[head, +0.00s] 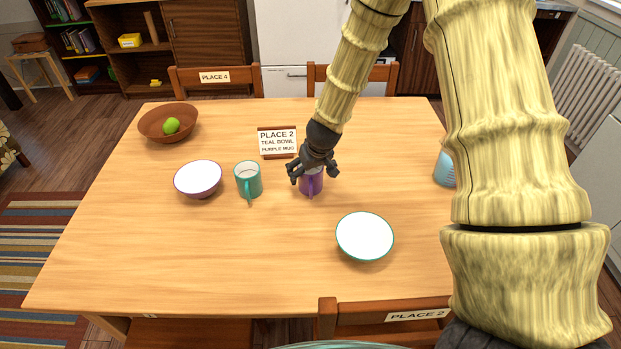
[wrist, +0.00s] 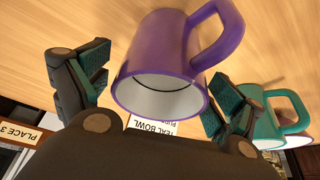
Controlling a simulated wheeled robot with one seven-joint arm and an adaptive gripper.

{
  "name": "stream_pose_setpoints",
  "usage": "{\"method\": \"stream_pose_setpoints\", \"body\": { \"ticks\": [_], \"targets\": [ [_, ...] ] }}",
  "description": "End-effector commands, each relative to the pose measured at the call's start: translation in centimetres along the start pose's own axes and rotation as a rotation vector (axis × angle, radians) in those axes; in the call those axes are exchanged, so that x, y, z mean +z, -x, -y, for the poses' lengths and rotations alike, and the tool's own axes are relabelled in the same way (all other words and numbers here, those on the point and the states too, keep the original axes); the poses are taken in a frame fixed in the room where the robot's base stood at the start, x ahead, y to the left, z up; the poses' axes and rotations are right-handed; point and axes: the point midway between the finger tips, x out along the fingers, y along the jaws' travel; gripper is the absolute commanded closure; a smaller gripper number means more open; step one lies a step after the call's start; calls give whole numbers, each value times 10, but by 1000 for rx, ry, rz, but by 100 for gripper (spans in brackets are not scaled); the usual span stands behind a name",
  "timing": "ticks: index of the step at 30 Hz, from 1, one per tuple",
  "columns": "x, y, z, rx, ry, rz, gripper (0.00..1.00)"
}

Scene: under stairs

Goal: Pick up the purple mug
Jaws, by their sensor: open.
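The purple mug (head: 311,183) stands on the wooden table near its middle. In the wrist view the purple mug (wrist: 165,60) fills the upper middle, its white inside facing the camera and its handle to the upper right. My gripper (head: 313,174) is over the mug in the head view, hiding much of its top. In the wrist view my gripper (wrist: 150,92) is open, with one finger on each side of the mug. The right finger is close to the mug wall; I cannot tell whether it touches. A gap shows at the left finger.
A teal mug (head: 248,180) stands just left of the purple mug, with a purple-rimmed bowl (head: 198,178) beyond it. A teal-rimmed bowl (head: 365,236) is in front. A sign (head: 277,142) stands behind. A brown bowl (head: 155,125) holds a green fruit. The table's front left is clear.

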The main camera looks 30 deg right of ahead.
Motion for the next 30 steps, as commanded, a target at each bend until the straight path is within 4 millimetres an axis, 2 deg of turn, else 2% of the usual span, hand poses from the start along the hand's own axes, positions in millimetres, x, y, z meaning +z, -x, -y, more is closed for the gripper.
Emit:
{"method": "stream_pose_setpoints", "body": {
  "ticks": [6,14,24,30],
  "targets": [
    [0,-13,0,0,-1,0,6],
    [0,-14,0,0,0,0,6],
    [0,-14,0,0,0,0,64],
    [0,-14,0,0,0,0,65]
  ]
}}
